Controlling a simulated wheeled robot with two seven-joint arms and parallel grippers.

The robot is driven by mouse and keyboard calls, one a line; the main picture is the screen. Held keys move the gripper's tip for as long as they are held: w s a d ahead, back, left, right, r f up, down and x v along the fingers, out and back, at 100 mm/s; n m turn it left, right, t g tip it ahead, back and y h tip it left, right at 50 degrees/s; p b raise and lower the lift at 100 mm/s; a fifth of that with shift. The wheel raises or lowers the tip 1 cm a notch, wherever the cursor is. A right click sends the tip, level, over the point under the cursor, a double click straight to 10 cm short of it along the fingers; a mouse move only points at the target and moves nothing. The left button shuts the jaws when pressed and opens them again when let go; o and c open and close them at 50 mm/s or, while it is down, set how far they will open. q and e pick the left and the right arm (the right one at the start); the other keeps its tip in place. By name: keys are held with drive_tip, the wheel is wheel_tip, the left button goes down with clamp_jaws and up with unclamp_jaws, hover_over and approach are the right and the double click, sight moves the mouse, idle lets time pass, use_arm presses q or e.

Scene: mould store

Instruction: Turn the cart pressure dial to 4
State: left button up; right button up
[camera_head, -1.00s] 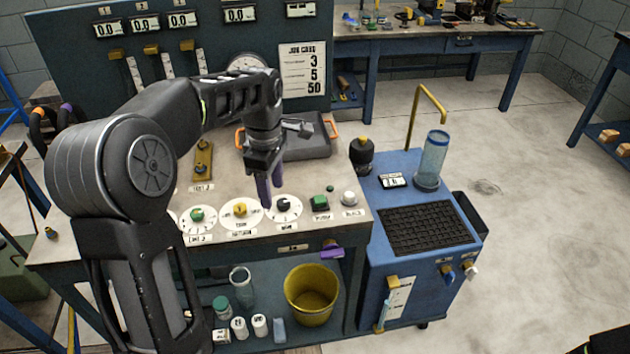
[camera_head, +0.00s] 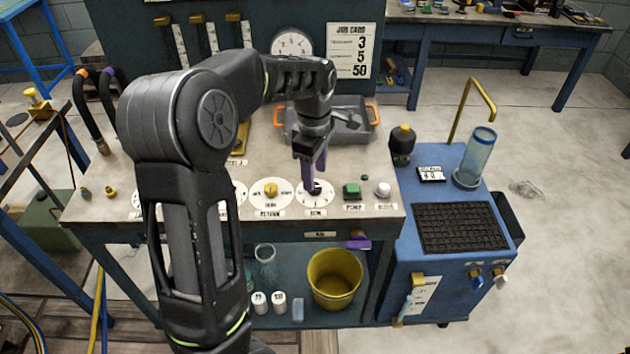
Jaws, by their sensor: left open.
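A round white dial (camera_head: 326,200) with a dark knob (camera_head: 317,188) lies on the bench top near its front edge; its small marks and label are too small to read surely. My left gripper (camera_head: 313,182) points down over this dial. Its purple fingers are open at the knob and partly hide it; I cannot tell whether they touch it. Which dial is the cart pressure one does not show in writing. My right gripper is out of view.
Left of the dark-knob dial is a dial with a yellow knob (camera_head: 271,189). To its right are a green button (camera_head: 351,190) and a white button (camera_head: 383,189). A grey tray (camera_head: 345,125) lies behind.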

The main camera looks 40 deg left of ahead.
use_arm(q)
drive_tip(key=shift+f, duration=1.95)
clamp_jaws()
